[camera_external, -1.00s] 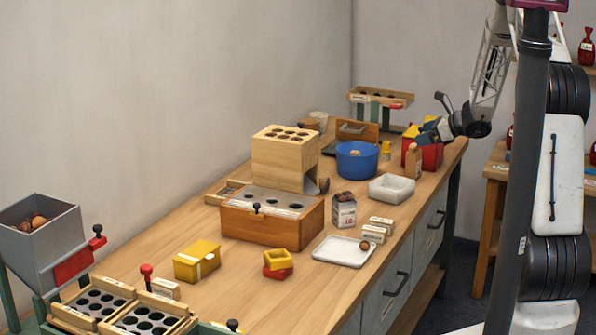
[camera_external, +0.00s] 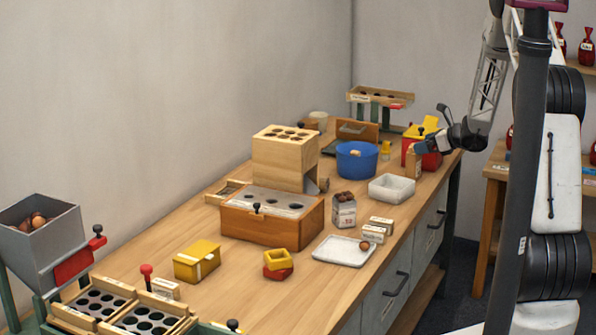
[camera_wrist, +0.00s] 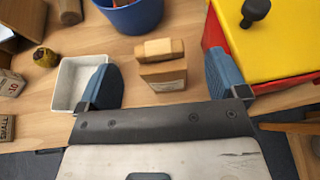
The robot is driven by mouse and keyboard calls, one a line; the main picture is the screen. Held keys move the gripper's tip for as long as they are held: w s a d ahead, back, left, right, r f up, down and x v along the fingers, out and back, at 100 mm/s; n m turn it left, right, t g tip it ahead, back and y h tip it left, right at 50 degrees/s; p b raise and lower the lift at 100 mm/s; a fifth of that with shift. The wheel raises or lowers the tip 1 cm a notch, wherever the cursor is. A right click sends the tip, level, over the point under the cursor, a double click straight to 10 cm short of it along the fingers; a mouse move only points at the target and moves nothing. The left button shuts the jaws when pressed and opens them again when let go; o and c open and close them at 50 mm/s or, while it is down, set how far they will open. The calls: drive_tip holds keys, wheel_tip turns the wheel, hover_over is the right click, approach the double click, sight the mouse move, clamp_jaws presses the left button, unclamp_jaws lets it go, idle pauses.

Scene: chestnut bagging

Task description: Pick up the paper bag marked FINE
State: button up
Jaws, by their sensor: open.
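A brown paper bag (camera_external: 413,163) with a folded, lighter top stands near the far right of the bench. In the wrist view a brown bag (camera_wrist: 163,72) stands between and beyond my fingertips, apart from both; its pale label is too small to read. My gripper (camera_external: 429,127) is open and empty, over the far right end of the bench. In the wrist view my gripper (camera_wrist: 160,62) has one blue finger on each side of the bag. A paper bag (camera_external: 344,211) full of chestnuts stands nearer the middle; its marking is not legible.
A red box (camera_external: 431,160) with a yellow lid (camera_wrist: 268,42) stands close on the bag's right in the wrist view. A white tray (camera_wrist: 68,88) is left of it, partly behind my left finger. A blue bowl (camera_wrist: 133,16) is behind. The bench's front edge is close.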

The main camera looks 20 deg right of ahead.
sight(410, 147)
drive_tip(key=shift+w+a+f, duration=0.1)
drive_tip(key=shift+w+a, duration=0.1)
drive_tip(key=shift+w, duration=0.1)
drive_tip(key=shift+a, duration=0.1)
drive_tip(key=shift+x, duration=2.55)
drive_tip(key=c, duration=1.3)
drive_tip(key=shift+c, duration=0.2)
wheel_tip(410, 147, up, 10)
